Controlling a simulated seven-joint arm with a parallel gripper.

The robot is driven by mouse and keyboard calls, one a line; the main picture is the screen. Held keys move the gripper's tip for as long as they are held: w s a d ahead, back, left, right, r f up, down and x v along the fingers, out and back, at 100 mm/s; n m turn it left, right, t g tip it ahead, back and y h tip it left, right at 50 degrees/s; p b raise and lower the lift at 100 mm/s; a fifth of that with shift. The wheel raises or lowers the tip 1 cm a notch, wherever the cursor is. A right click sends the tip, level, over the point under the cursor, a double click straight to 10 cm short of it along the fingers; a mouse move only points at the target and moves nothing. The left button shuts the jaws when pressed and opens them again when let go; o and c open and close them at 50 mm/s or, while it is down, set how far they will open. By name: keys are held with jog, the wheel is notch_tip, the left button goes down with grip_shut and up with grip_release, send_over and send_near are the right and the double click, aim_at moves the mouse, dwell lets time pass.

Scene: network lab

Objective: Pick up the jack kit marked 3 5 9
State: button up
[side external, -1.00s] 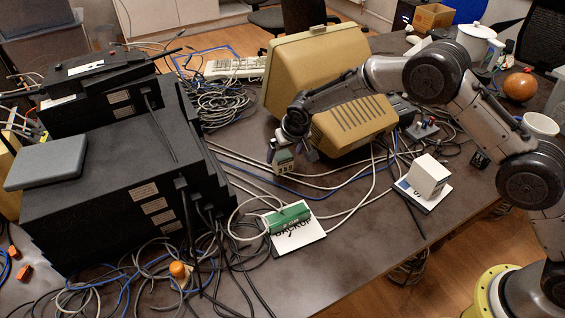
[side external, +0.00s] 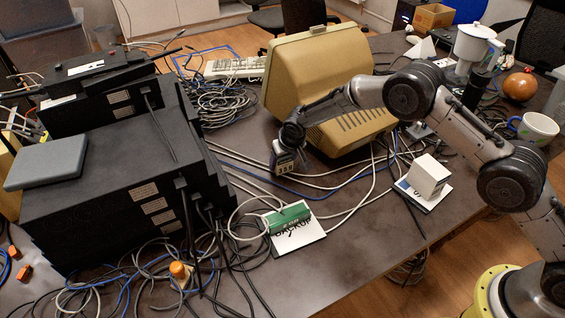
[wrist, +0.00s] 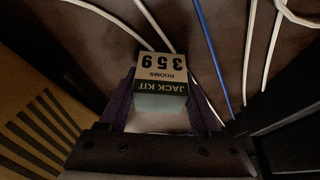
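The jack kit (wrist: 160,76) is a small box with a light label reading JACK KIT, 359, ROOMS, upside down in the wrist view. It also shows in the side view (side external: 284,168), in front of the beige monitor. My gripper (wrist: 162,106) has one dark purple finger along each side of the kit, and both appear to press against it. In the side view my gripper (side external: 286,158) is directly above and around the kit's top. The kit's far part is hidden, and I cannot tell if it is clear of the table.
The beige monitor (side external: 310,75) stands close behind my gripper. Grey and blue cables run across the table by the kit. A green block on a BACKUP card (side external: 296,238) and a white box (side external: 428,176) stand nearer. Black network boxes (side external: 120,165) fill the left.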

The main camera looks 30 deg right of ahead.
jog(key=c, duration=0.8)
jog(key=shift+r, duration=0.15)
